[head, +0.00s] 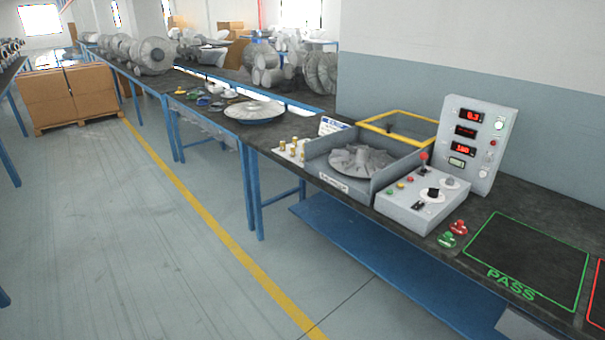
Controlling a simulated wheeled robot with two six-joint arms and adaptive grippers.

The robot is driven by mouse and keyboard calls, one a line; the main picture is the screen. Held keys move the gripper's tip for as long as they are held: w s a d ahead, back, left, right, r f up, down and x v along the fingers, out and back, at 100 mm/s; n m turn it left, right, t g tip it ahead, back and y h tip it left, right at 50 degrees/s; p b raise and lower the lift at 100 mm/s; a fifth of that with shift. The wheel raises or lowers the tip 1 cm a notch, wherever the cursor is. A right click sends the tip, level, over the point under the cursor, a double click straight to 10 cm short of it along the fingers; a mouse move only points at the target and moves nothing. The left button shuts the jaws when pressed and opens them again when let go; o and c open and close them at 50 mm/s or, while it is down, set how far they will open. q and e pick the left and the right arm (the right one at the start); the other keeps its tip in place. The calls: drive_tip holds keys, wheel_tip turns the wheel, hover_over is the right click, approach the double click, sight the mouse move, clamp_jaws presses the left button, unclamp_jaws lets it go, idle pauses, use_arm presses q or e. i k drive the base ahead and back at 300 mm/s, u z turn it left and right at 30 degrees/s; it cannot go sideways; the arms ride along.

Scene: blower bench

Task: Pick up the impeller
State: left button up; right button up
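Another pale, finned disc that looks like an impeller (255,111) lies on the bench further back and to the left, on a round base. I cannot tell from this view which of the two the task means. Neither of my grippers is in the head view.
Red and green knobs (453,234) lie near the PASS mat (527,258).

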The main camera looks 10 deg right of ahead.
sight(358, 161)
drive_tip(key=u, duration=0.5)
drive_tip(key=i, duration=1.5)
drive_tip(key=z, duration=1.15)
drive_tip(key=i, duration=0.7)
drive_tip(key=z, duration=0.9)
